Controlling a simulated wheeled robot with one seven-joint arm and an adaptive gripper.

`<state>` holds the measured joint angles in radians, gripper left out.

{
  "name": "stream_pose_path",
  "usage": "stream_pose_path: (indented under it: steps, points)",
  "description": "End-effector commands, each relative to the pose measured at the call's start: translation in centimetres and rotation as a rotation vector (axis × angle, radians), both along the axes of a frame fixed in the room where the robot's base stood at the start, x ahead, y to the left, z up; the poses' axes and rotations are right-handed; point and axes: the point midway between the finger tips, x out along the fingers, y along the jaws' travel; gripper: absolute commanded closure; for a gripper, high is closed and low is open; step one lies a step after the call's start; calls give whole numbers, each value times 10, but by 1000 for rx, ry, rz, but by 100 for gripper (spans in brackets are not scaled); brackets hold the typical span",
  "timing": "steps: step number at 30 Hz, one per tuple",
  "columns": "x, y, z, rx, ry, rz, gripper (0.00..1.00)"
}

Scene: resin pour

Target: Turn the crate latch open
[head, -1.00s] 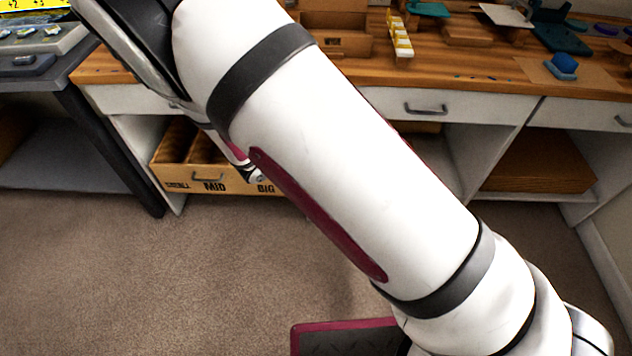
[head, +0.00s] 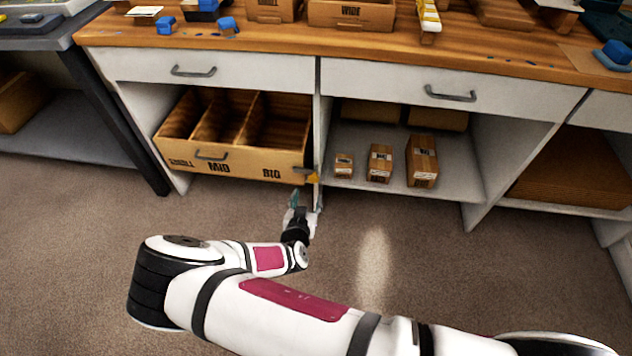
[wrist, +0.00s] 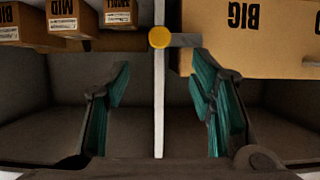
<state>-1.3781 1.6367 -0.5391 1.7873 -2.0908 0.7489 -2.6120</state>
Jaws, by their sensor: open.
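The wooden crate (head: 240,170) sits in the left lower shelf bay, with three open compartments; MID and BIG are readable on its front. Its latch (head: 312,177), a yellow knob, is at the crate's front right corner, by the upright divider. In the wrist view the latch (wrist: 159,37) shows as a round yellow knob with a grey bar reaching right onto the crate front (wrist: 265,45). My gripper (head: 294,201) is just below and left of the latch in the head view. In the wrist view my gripper (wrist: 160,67) is open and empty, its teal-padded fingers either side of the divider, apart from the knob.
Three small cartons (head: 380,163) stand in the bay right of the divider (wrist: 159,110). A drawer with a grey handle (head: 194,71) is above the crate. A dark-legged table (head: 110,120) stands at left. Carpet in front is clear.

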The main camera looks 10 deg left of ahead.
Motion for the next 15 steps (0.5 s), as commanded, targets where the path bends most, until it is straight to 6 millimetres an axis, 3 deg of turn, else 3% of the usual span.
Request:
stream_pose_path:
  steps: [15]
  points:
    - [89,-4,-39,4,-1,-5,50]
